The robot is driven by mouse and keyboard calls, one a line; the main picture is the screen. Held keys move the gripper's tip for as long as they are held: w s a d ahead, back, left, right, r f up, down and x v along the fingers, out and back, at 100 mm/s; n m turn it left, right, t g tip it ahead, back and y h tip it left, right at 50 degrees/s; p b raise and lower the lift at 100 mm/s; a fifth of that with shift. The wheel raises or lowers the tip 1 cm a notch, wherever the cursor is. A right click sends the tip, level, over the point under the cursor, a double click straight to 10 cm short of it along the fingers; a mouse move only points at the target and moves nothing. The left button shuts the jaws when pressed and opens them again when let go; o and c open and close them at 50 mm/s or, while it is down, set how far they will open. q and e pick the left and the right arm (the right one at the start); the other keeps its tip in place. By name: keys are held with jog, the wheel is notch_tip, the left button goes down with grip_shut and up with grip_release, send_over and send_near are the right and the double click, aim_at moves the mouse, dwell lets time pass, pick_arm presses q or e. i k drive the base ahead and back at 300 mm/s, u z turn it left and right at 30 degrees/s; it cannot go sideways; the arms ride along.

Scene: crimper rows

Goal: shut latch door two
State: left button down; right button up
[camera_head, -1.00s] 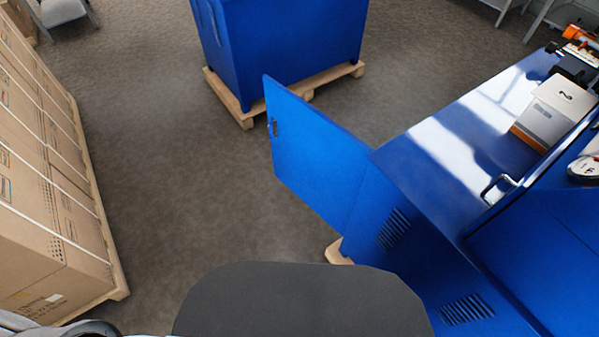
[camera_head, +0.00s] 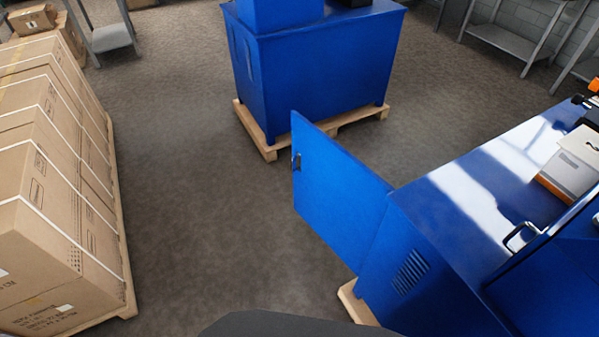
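A blue door (camera_head: 338,198) stands swung open from the near blue machine cabinet (camera_head: 434,271) on the right. It juts out to the left over the floor, hinged at the cabinet's far left corner. A small dark latch handle (camera_head: 296,161) sits near the door's free edge. No number shows on the door, so I cannot tell whether it is door two. Neither of my grippers is in view.
A second blue cabinet (camera_head: 316,62) stands on a wooden pallet (camera_head: 262,142) ahead. Strapped cartons (camera_head: 50,180) line the left. Carpeted floor (camera_head: 200,190) is free between them. A box (camera_head: 572,165) and a metal handle (camera_head: 522,236) are on the near cabinet.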

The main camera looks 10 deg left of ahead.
aim_at(326, 205)
jog(key=k, duration=0.35)
jog(key=u, duration=1.35)
jog(key=i, duration=1.1)
jog(key=z, duration=1.15)
